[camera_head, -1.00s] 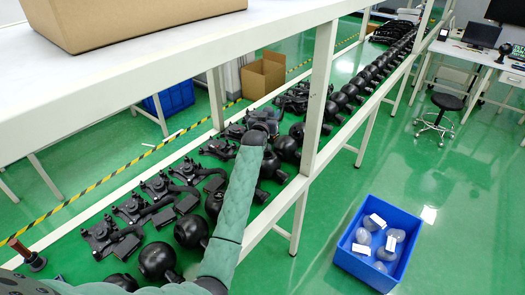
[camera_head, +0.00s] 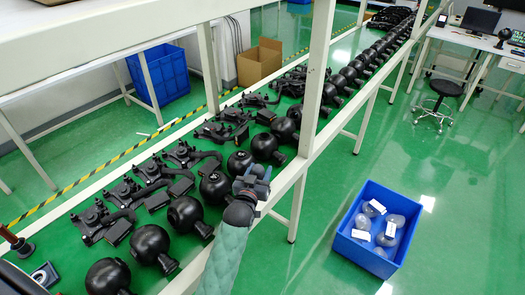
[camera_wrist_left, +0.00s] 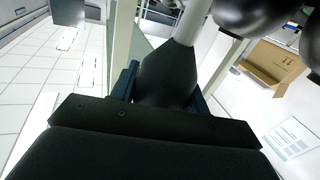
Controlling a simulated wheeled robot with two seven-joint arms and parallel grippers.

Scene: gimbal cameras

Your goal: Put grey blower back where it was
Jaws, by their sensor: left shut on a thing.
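My left gripper (camera_head: 254,184) is at the end of the green-sleeved arm, by the near edge of the bench. It appears small and seen from behind in the head view, so the blower in it cannot be made out clearly there. In the left wrist view, the gripper (camera_wrist_left: 166,88) is shut on the grey blower, a dark grey bulb (camera_wrist_left: 165,72) with a light grey nozzle (camera_wrist_left: 188,22) pointing up in the picture. The finger edges show on both sides of the bulb. My right gripper is not in view.
A long row of black spherical gimbal cameras (camera_head: 184,213) and flat black mounts (camera_head: 98,221) fills the green bench. A white post (camera_head: 318,75) and upper shelf (camera_head: 120,20) stand close by. A reddish-brown-handled object (camera_head: 14,241) is at left. A blue bin (camera_head: 345,246) sits on the floor at right.

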